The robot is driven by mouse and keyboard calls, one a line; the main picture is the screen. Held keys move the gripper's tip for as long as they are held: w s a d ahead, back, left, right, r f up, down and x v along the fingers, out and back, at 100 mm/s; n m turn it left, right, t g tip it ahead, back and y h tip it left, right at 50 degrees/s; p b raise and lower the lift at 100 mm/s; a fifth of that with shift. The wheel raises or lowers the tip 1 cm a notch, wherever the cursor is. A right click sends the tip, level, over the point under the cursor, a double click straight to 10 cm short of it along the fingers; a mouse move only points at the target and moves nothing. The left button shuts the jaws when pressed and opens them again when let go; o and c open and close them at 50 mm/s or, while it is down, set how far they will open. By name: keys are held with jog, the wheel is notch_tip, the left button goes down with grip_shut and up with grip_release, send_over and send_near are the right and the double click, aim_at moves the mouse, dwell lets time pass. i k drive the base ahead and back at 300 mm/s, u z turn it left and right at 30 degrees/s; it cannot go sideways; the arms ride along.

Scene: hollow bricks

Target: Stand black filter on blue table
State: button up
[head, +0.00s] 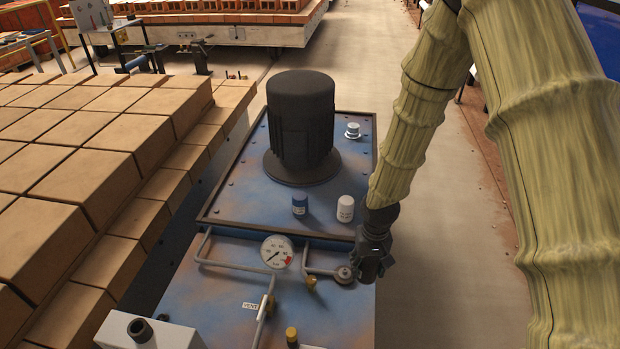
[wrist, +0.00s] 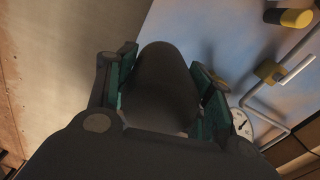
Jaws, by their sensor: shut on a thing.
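The black filter, a dark rounded cylinder, is held between my gripper's fingers; it shows in the wrist view (wrist: 162,80) and as a dark shape low in the gripper in the head view (head: 369,269). My gripper (head: 373,252) is shut on it, near the right edge of the blue unit, in front of the rimmed blue table (head: 236,185). In the wrist view the fingers (wrist: 163,92) sit on both sides of the filter. A blue filter (head: 300,205) and a white filter (head: 345,208) stand upright near the table's front edge.
A large black motor (head: 300,125) stands on the table, with a silver-white cap (head: 352,131) behind right. A gauge (head: 277,252) and bent pipes (head: 225,262) are in front. Brick stacks (head: 90,160) flank the left. Bare table shows left of the blue filter.

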aim_at(345, 324)
jog(key=z, duration=2.3)
jog(key=k, duration=0.8)
jog(key=u, duration=1.85)
